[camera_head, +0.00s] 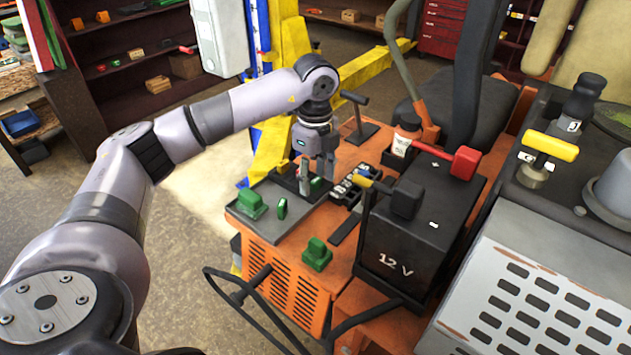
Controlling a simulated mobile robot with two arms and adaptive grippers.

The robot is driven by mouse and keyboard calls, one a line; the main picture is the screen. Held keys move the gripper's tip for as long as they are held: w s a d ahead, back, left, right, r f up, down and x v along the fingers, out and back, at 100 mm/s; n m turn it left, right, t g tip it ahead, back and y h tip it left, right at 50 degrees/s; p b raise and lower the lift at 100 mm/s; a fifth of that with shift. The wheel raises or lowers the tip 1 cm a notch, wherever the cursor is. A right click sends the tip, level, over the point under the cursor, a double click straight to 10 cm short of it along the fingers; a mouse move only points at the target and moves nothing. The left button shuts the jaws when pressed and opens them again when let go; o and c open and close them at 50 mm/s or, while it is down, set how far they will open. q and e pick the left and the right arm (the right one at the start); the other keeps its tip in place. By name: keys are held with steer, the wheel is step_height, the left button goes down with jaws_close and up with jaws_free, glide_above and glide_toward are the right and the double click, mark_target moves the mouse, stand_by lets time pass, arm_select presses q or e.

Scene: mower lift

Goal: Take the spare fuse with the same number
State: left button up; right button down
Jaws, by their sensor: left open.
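My left gripper (316,178) points down, open, over the grey tray (300,222) on the orange mower body. A small green piece (317,184), which looks like a fuse, is at its fingertips; I cannot tell whether they touch it. Another thin green fuse-like piece (281,208) stands on the tray to the left. A green block (250,203) sits at the tray's left corner, and a similar green block (317,254) sits on the orange body in front. A black fuse holder (352,187) with pale pieces is right of the gripper. No fuse numbers are legible. My right gripper is out of view.
A black 12 V battery (408,245) with a red-capped terminal (465,162) stands right of the fuse holder. A white bottle (404,138) and a black T-handle (356,112) stand behind. A yellow lift post (288,50) rises behind my arm.

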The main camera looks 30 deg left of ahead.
arm_select(q)
steer(key=shift+c, duration=0.5)
steer(key=c, duration=0.7)
steer(key=shift+c, duration=0.2)
